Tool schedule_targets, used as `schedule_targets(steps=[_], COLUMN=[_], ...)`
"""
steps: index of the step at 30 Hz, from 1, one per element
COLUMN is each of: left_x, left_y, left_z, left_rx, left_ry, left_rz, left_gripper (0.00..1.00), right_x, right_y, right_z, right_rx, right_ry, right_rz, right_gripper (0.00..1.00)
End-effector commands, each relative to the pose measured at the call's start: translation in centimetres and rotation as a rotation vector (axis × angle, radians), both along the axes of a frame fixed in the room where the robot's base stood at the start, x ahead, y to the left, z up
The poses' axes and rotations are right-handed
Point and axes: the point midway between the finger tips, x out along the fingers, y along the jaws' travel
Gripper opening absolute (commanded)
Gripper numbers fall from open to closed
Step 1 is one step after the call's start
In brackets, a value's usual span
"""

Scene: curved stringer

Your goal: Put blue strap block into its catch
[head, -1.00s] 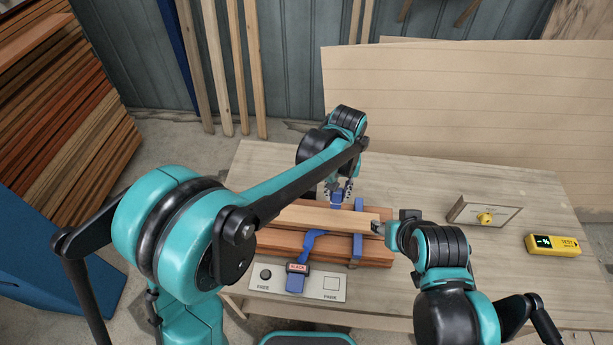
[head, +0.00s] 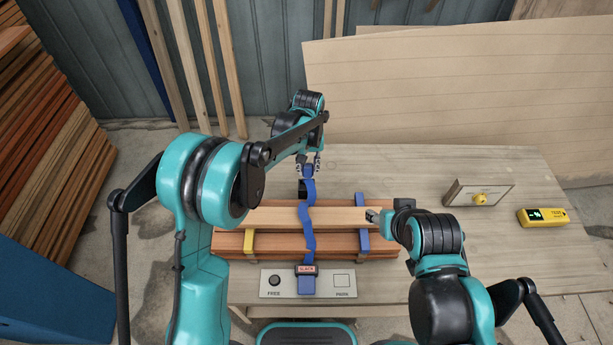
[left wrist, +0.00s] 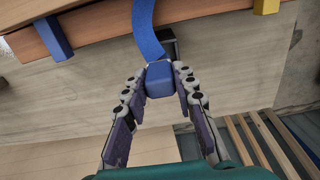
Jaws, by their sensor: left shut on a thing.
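My left gripper (head: 308,166) is shut on the blue strap block (head: 309,172), beyond the far edge of the plank stack. The left wrist view shows the block (left wrist: 158,80) between the two fingers. A blue strap (head: 308,222) runs from it across the planks to a buckle marked SLACK (head: 306,270). A black fitting (head: 302,188), perhaps the catch, stands close to the block and shows partly behind it in the left wrist view (left wrist: 170,46). The block appears outside it. My right gripper (head: 373,215) is at the right part of the top plank; its jaws are unclear.
The light top plank (head: 345,217) lies on redder planks (head: 340,243), between a yellow bracket (head: 250,241) and a blue bracket (head: 363,238). A panel marked FREE and PARK (head: 330,284) lies in front. A yellow meter (head: 543,217) is at the right. The table's right side is mostly clear.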

Motion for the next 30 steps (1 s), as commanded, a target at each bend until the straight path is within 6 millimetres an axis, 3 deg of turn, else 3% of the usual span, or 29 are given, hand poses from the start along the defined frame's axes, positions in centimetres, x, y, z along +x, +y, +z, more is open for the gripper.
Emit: schedule_targets(steps=[5,12,23,24,26,30], left_x=[0.1,0.1,0.1,0.1,0.1,0.1], left_y=[0.5,0.4,0.4,0.4,0.4,0.4], left_z=[-1.0,-4.3,-4.7,-4.7,-4.6,-4.6], left_rx=[0.000,0.000,0.000,0.000,0.000,0.000], left_ry=[0.000,0.000,0.000,0.000,0.000,0.000], left_rz=[-0.001,-0.001,0.000,0.000,0.000,0.000], left_gripper=[0.00,0.00,0.00,0.29,0.45,0.48], right_x=[0.0,0.0,0.0,0.0,0.0,0.0], right_y=[0.0,0.0,0.0,0.0,0.0,0.0], right_z=[-0.2,-0.8,-1.2,-1.2,-1.1,-1.1], right_rx=[0.000,0.000,0.000,0.000,0.000,0.000], right_ry=[0.000,0.000,0.000,0.000,0.000,0.000], right_rz=[0.000,0.000,0.000,0.000,0.000,0.000], right_gripper=[0.46,0.46,0.46,0.46,0.46,0.46])
